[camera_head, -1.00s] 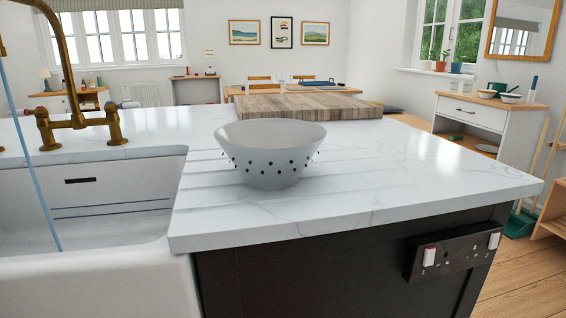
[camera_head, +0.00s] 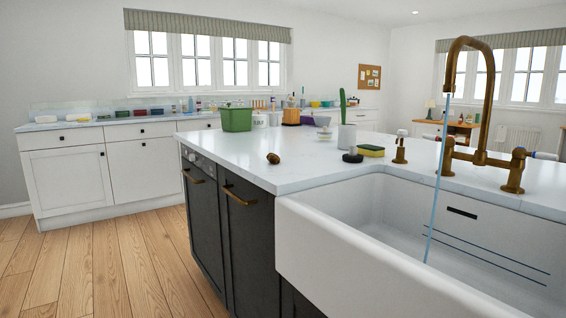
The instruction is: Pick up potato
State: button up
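A small brown rounded thing that looks like the potato (camera_head: 273,158) lies on the white marble island top (camera_head: 228,159), near its front-left edge and left of the sink. Nothing touches it. My gripper is not in view, so its state and distance from the potato do not show.
A white sink (camera_head: 352,247) with a brass tap (camera_head: 481,157) and running water is at right. A green bin (camera_head: 237,119), potted cactus (camera_head: 347,133), dark round item (camera_head: 352,157) and sponge (camera_head: 371,151) stand behind the potato. The wooden floor (camera_head: 92,264) at left is clear.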

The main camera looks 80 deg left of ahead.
aim_at(274, 158)
jog(key=u, duration=3)
jog(key=i+j, duration=0.15)
